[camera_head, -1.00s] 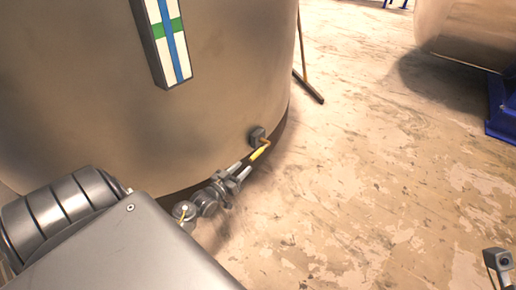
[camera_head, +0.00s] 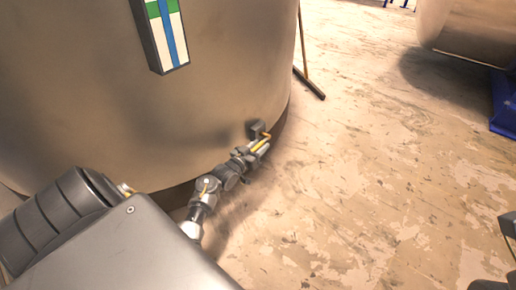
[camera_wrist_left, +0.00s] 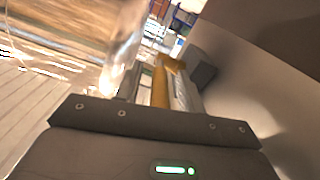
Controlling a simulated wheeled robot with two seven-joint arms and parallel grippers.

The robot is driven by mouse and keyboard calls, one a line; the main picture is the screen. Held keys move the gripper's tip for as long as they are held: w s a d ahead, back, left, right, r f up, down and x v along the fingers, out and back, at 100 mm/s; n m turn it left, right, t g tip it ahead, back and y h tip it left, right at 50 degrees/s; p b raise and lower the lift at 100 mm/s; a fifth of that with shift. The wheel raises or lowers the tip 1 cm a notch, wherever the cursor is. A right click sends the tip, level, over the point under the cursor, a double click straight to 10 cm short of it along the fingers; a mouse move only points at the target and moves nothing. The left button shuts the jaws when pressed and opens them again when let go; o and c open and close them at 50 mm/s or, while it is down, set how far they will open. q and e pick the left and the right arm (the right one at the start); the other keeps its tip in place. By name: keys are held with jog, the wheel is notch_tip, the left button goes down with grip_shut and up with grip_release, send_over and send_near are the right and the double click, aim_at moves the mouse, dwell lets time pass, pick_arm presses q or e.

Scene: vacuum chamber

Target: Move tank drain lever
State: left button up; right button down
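The tank drain lever has a yellow handle (camera_head: 261,144) and sits low on the big tan tank (camera_head: 100,120), beside a dark square fitting (camera_head: 255,129). My left gripper (camera_head: 258,148) is at the handle, with one finger on each side of it. In the left wrist view the yellow lever (camera_wrist_left: 160,88) runs between the two fingers of my left gripper (camera_wrist_left: 162,80). The fingers look apart, and I cannot tell if either one touches the lever. Only dark pieces of my right arm show at the lower right edge, so its gripper's state is unclear.
A green, blue and white level gauge (camera_head: 165,30) is on the tank wall above. A thin stand leg (camera_head: 308,70) stands by the tank's right side. Another tank (camera_head: 475,30) with a blue base is at the upper right. The worn floor (camera_head: 390,150) between is clear.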

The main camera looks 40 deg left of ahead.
pick_arm(q)
grip_shut()
dwell(0.3)
